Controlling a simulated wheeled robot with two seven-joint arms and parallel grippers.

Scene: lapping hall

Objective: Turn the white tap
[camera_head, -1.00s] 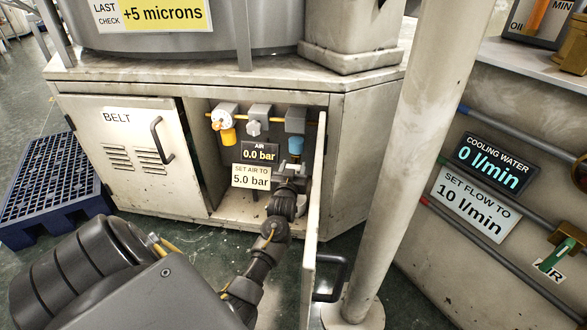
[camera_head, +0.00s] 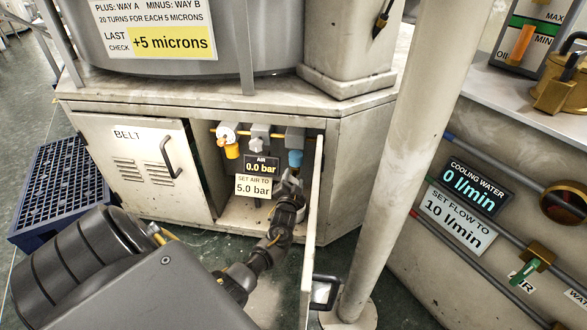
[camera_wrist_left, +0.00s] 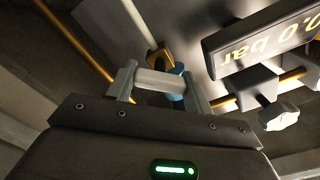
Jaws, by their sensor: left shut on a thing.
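The white tap (camera_wrist_left: 160,82) is a pale, short bar in the left wrist view, with a blue part just behind its right end. My left gripper (camera_wrist_left: 163,90) has one finger at each end of it and is shut on it. In the head view this gripper (camera_head: 291,176) is inside the open cabinet, just below the blue part (camera_head: 295,158); the tap is hidden or too small to make out there. The air display (camera_head: 261,166) reads 0.0 bar, and a sign (camera_head: 255,187) below says to set air to 5.0 bar. My right gripper is not in view.
The open cabinet door (camera_head: 312,220) stands close to the right of my left arm. A grey knob (camera_wrist_left: 278,117) and an orange pipe are near the fingers. A thick pale post (camera_head: 395,170) stands right of the door. A blue pallet (camera_head: 55,190) lies at left.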

